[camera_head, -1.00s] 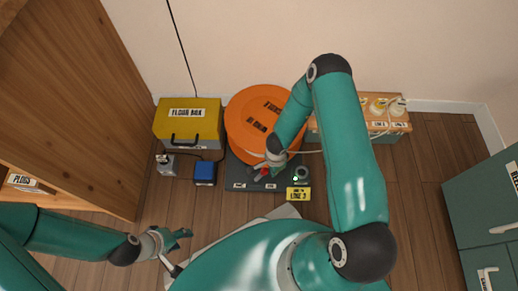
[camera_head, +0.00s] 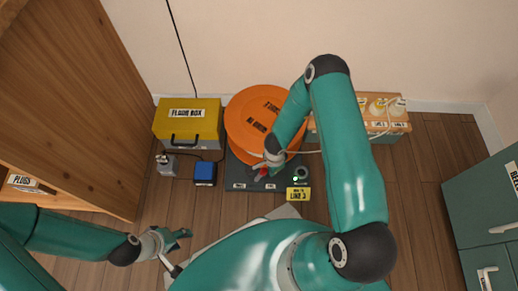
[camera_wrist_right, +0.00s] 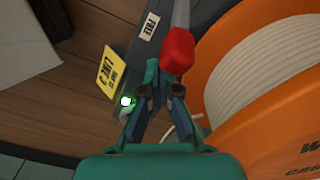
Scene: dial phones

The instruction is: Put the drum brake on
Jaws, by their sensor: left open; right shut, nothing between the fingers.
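The orange cable drum (camera_head: 250,118) stands on a dark base (camera_head: 248,178) at the back middle. The brake lever has a red knob (camera_wrist_right: 177,50) and a grey shaft, in the right wrist view near a white "FREE" label (camera_wrist_right: 152,25). In the head view the red knob (camera_head: 261,171) shows beside my right gripper (camera_head: 268,167). In the wrist view my right gripper (camera_wrist_right: 152,80) is shut and empty, its fingertips close beside the knob; I cannot tell whether they touch. My left gripper (camera_head: 183,239) is open and empty, low at the left.
A blue box (camera_head: 205,173), a grey box (camera_head: 166,164) and a yellow floor box (camera_head: 188,122) stand left. A wooden-topped unit (camera_head: 395,118) is behind right.

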